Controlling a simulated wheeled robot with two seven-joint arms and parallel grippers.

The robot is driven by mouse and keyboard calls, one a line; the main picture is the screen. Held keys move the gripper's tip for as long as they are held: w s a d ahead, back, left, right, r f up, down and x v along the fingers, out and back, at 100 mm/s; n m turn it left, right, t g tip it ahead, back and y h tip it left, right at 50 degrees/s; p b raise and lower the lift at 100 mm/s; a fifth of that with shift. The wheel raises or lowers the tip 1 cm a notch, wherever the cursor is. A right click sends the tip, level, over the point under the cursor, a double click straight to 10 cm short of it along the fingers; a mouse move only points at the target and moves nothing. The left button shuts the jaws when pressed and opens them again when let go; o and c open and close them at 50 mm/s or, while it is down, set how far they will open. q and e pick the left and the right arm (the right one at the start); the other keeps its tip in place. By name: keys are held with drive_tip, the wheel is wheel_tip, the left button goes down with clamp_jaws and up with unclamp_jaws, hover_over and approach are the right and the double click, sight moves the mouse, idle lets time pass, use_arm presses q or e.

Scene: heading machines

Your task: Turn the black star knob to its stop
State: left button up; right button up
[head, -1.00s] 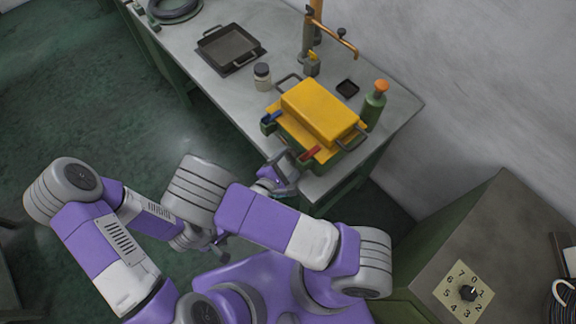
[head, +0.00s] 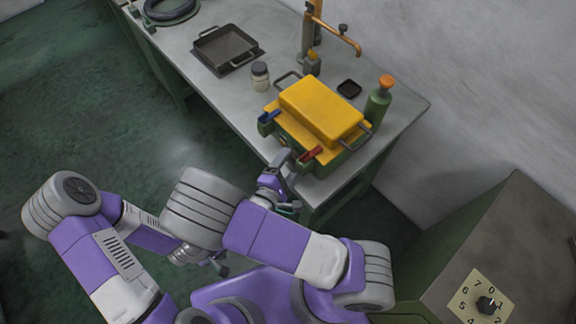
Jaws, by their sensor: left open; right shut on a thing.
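A green box with a yellow top (head: 320,112) stands at the near edge of the grey bench. It has a blue lever (head: 268,118), a red lever (head: 310,154) and metal handles. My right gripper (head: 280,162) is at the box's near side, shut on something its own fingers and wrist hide. I cannot make out a star shape there, so I cannot tell whether it is the black star knob. A black knob (head: 487,305) on a numbered dial plate is in the lower right, away from both grippers. My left gripper (head: 220,265) is low over the floor, open and touching nothing visible.
The bench (head: 215,85) also bears a dark tray (head: 226,50), a jar (head: 260,76), a green bottle with an orange cap (head: 378,100), a small black dish (head: 348,88) and a copper pipe with a tap (head: 335,34). A green cabinet (head: 480,235) stands at right.

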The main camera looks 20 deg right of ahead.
drive_tip(key=o, duration=1)
drive_tip(key=shift+o, duration=0.2)
drive_tip(key=shift+f, duration=0.1)
